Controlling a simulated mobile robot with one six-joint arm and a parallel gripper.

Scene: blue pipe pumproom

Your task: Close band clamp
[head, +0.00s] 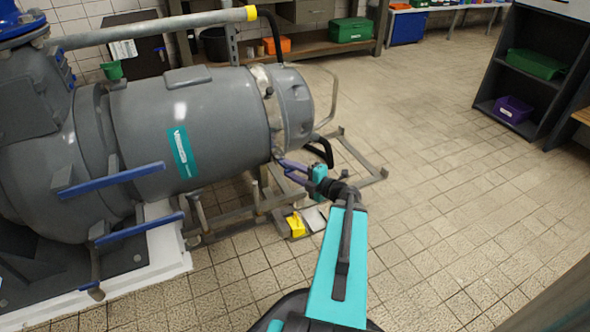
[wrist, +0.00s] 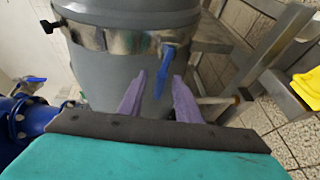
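The band clamp (wrist: 118,42) is a shiny metal band around the grey cylinder (wrist: 115,70) in the wrist view. Its blue lever (wrist: 163,68) hangs down from the band at the right. In the head view the band (head: 268,95) circles the motor near its right end. My gripper (wrist: 160,77) has two purple fingers, spread apart, with the lever in the gap between their tips as seen from the wrist. I cannot tell whether either finger touches it. In the head view my gripper (head: 281,161) is at the lower edge of the band, and the lever is not clear there.
A black knob (wrist: 49,26) sticks out at the band's left. A metal frame (head: 340,150) stands under and right of the motor. A yellow object (head: 297,225) is low by the frame. Blue bars (head: 110,180) stick out at the left. The tiled floor (head: 440,180) at right is clear.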

